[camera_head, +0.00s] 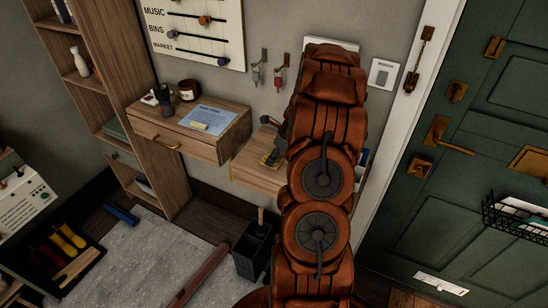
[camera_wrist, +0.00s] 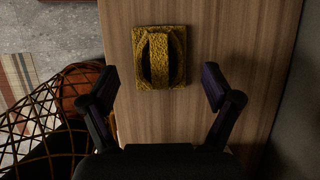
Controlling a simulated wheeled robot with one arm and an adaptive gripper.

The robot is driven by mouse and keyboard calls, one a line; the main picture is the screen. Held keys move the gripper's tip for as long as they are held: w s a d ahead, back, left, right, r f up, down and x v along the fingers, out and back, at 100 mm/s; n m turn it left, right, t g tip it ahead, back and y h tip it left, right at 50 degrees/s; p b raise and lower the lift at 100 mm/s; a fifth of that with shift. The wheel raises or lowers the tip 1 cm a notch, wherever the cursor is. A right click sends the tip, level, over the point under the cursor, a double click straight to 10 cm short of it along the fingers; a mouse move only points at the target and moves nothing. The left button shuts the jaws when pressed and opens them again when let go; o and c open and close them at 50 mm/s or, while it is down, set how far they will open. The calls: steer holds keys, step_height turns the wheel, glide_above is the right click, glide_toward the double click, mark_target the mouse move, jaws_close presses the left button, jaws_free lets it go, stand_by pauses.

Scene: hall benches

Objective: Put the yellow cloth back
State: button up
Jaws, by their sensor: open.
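The yellow cloth (camera_wrist: 137,70) lies on a wooden surface (camera_wrist: 235,30) in the wrist view, near the top centre. It looks like a flat folded square with a raised, looped fold on top. My gripper (camera_wrist: 158,87) is open and empty, with one dark finger to the left of the cloth and one to the right. The fingertips are nearer the camera side than the cloth, and no contact shows. I cannot make out the cloth there for sure.
A woven wire basket (camera_wrist: 40,125) stands beside the surface's left edge; a grey wall (camera_wrist: 302,110) borders its right. The head view shows a wooden drawer shelf (camera_head: 215,147) with a blue sheet, hooks with keys (camera_head: 278,78), a black bin (camera_head: 252,252) and a green door (camera_head: 475,190).

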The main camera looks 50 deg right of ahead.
steer(key=b+v, duration=0.2)
steer(key=v, duration=0.8)
steer(key=shift+r, duration=0.2)
steer(key=s+a+r+n+g, duration=0.1)
steer(key=s+a+r+n, duration=0.15)
steer(key=a+n, duration=0.55)
steer(key=s+a+r+n+g, duration=0.1)
steer(key=a+r+n, duration=0.2)
steer(key=a, duration=0.8)
steer(key=s+a+r+n+g, duration=0.2)
steer(key=a+n, duration=0.4)
steer(key=a, duration=0.4)
steer(key=s+a+n+g, duration=0.1)
steer(key=s+a+n, duration=0.4)
steer(key=s+n, duration=0.2)
steer(key=s+a+r+n+g+h, duration=0.1)
steer(key=s+a+n, duration=0.4)
steer(key=s+n, duration=0.3)
steer(key=shift+s+n, duration=0.3)
steer(key=shift+s, duration=2.05)
steer(key=shift+a, duration=0.15)
steer(key=shift+c, duration=0.2)
